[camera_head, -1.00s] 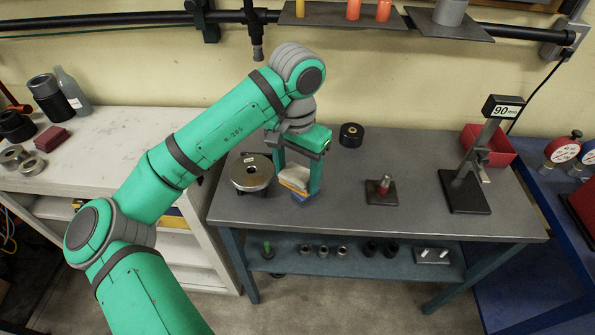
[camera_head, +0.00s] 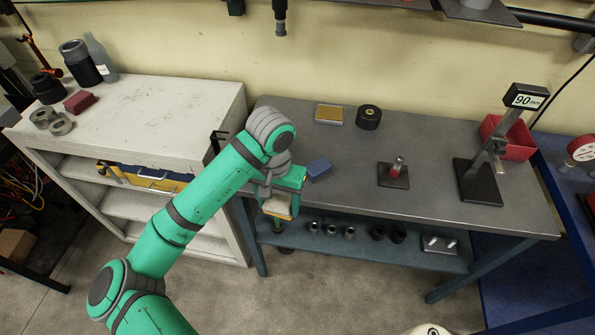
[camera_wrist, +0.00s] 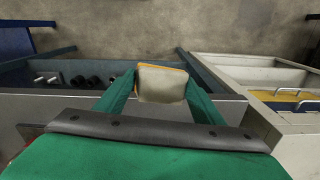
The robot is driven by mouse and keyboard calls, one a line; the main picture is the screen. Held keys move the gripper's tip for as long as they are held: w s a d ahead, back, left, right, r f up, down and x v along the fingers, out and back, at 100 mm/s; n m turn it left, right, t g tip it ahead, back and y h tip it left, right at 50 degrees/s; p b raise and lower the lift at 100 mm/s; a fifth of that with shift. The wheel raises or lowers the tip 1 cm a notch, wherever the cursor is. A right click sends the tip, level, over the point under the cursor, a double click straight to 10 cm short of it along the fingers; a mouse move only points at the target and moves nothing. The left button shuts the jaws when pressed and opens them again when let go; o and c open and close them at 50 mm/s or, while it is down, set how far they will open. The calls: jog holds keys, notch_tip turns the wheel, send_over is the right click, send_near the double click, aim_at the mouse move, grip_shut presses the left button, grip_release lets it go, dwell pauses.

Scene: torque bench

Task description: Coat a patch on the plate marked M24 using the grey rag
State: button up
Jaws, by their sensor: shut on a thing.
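My gripper (camera_head: 279,203) is shut on a pale cream, block-like thing with an orange edge (camera_wrist: 162,84). In the wrist view it sits between the two green fingers (camera_wrist: 160,98), with the floor beyond. I cannot tell whether it is the grey rag. In the head view my gripper is at the front left edge of the bench, and the held thing is partly covered by the fingers. No plate with a readable M24 mark shows. The round metal disc seen earlier is hidden behind my arm now.
A blue block (camera_head: 319,168) lies right of my gripper. A tan block (camera_head: 329,114) and a black roller (camera_head: 368,117) are at the back. A red-topped pin stand (camera_head: 393,175) and a 90-marked gauge stand (camera_head: 478,180) are further right.

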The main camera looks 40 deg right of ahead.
jog(key=w+a+f+n, duration=0.2)
jog(key=a+f+n, duration=0.1)
jog(key=a+f, duration=0.4)
jog(key=w+a+f+n, duration=0.2)
jog(key=a+f+n, duration=0.2)
jog(key=a+f, duration=0.4)
jog(key=w+a+f+n, duration=0.3)
jog(key=a+f, duration=0.4)
jog(key=f, duration=0.9)
jog(key=shift+a+f+n, duration=0.2)
jog(key=shift+a+n, duration=0.15)
jog(key=shift+n, duration=0.15)
